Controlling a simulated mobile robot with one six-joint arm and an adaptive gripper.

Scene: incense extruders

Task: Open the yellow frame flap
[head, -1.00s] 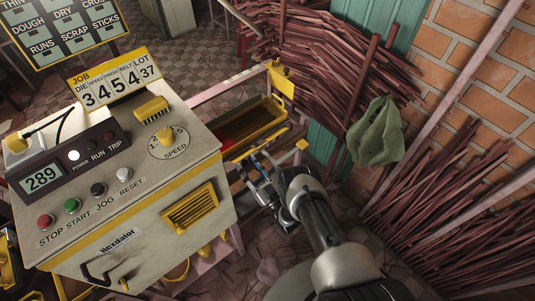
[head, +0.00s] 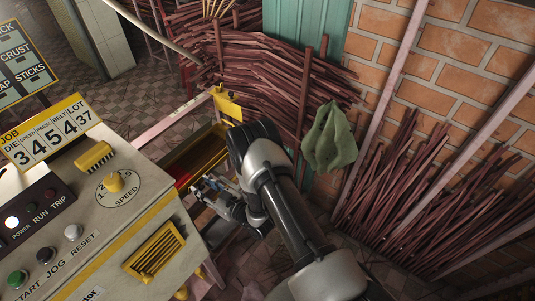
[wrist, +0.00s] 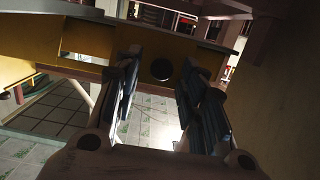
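A yellow-edged trough frame (head: 205,148) with a dark red inside is behind the grey machine in the head view, partly hidden by my arm. A small upright yellow plate (head: 227,103) stands at its far end. My gripper (head: 203,188) is low at the near end of the trough, partly hidden by my arm. In the wrist view, a yellow panel (wrist: 205,72) with rectangular cutouts and a dark round spot crosses ahead of my gripper (wrist: 158,70). The two fingers are apart with nothing held between them. I cannot tell which yellow part is the flap, or whether the fingers touch the panel.
The grey control cabinet (head: 110,225) with buttons and a speed knob stands close on the left. Bundles of sticks (head: 270,75) and a green cloth (head: 330,138) are at the back and right. Tiled floor (head: 140,95) shows beyond the machine.

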